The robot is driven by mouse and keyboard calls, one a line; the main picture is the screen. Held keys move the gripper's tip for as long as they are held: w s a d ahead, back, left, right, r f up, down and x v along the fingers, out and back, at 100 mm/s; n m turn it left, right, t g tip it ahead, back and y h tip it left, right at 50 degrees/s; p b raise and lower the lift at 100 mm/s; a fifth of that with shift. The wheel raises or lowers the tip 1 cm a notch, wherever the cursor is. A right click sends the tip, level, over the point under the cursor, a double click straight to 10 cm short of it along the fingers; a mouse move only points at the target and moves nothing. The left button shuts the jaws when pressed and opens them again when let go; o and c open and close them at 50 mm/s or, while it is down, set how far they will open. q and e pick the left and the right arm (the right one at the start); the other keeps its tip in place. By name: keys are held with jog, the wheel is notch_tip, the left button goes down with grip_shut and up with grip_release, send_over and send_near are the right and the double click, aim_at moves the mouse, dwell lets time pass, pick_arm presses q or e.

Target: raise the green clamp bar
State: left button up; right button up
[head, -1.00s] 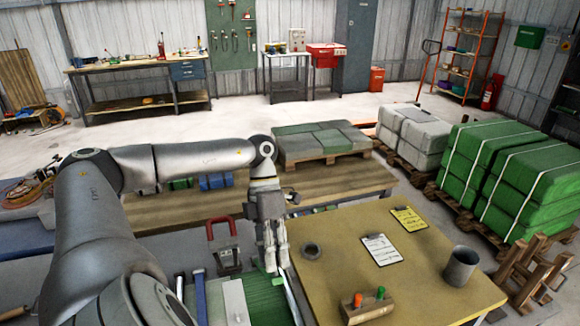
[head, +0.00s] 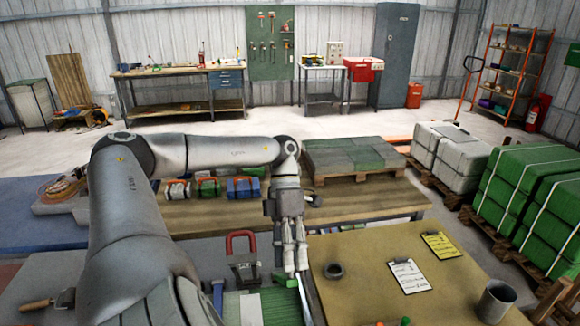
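My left gripper (head: 296,268) points down near the lower middle, at the left edge of the tan table. Its fingers sit close together, and I cannot tell whether they are open or shut. A green piece (head: 282,281) shows just left of and below the fingertips; it may be the green clamp bar, but most of it is hidden or cut off by the lower edge. I cannot tell whether the fingers touch it. A red U-shaped handle (head: 241,235) stands upright left of the gripper. My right gripper is not in view.
The tan table (head: 360,300) holds a dark ring (head: 333,271), two clipboards (head: 409,276) (head: 440,244) and a grey mug (head: 496,303). Behind it, a wooden bench (head: 375,200) carries red, green (head: 209,188) and blue (head: 243,188) handled items. Green bales (head: 525,190) stand at right.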

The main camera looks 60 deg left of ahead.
pick_arm(q)
jog(key=shift+o, duration=0.2)
jog(key=shift+a+r, duration=0.15)
jog(key=v, duration=0.7)
dwell(0.8)
